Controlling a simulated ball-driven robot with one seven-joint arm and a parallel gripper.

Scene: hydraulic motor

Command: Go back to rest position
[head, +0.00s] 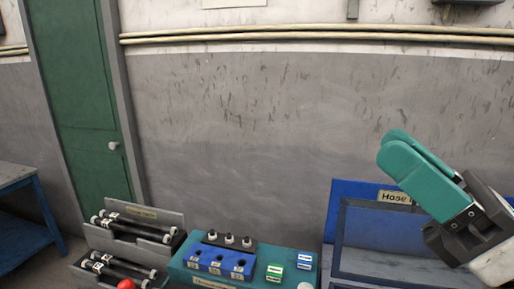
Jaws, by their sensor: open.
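My gripper (392,147) shows at the right of the head view, with two teal fingers on a dark grey and black body. The fingers point up and to the left and are seen from the side, so one partly covers the other. The gripper is open, and nothing shows between the fingers. It is raised in front of a blue panel (345,200) with a "Hose" label (394,197), and covers part of its right side.
A blue table (15,175) stands far left.

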